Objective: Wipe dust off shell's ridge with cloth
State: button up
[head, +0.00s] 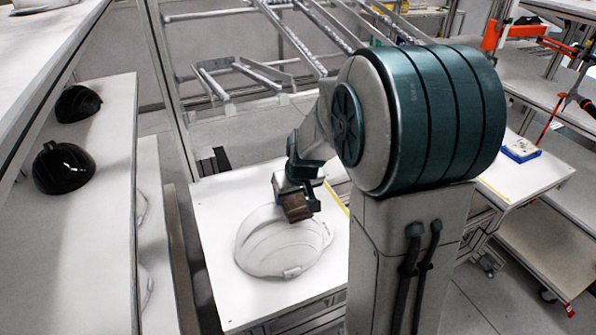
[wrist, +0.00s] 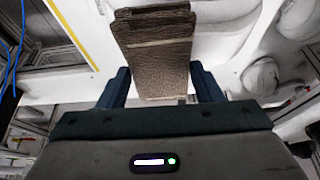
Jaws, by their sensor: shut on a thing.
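A white helmet shell (head: 272,250) with raised ridges rests on the white table (head: 225,300) in the head view. My gripper (head: 297,190) is at the shell's far right side, pointing down. It is shut on a folded brown cloth (head: 297,208). In the wrist view the cloth (wrist: 160,60) sits between the two dark fingers of my gripper (wrist: 158,82). The cloth overlaps the shell's upper edge in the head view, and I cannot tell whether they touch. Dust on the ridge is too faint to make out.
Two black helmet shells, one nearer (head: 63,168) and one farther (head: 77,104), sit on the left shelf (head: 105,215). A metal rack frame (head: 235,80) stands behind the table. A blue box (head: 520,148) lies on the right-hand bench. The table around the white shell is mostly clear.

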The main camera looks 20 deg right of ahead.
notch_tip(320, 180, up, 2)
jog(key=shift+w+r, duration=0.1)
jog(key=shift+r, duration=0.15)
jog(key=shift+a+r+p, duration=0.2)
jog(key=shift+r+p, duration=0.45)
jog(key=shift+p, duration=0.1)
jog(key=shift+r+p, duration=1.35)
jog(key=shift+r, duration=0.8)
jog(key=shift+d+f, duration=0.1)
jog(key=shift+f, duration=0.05)
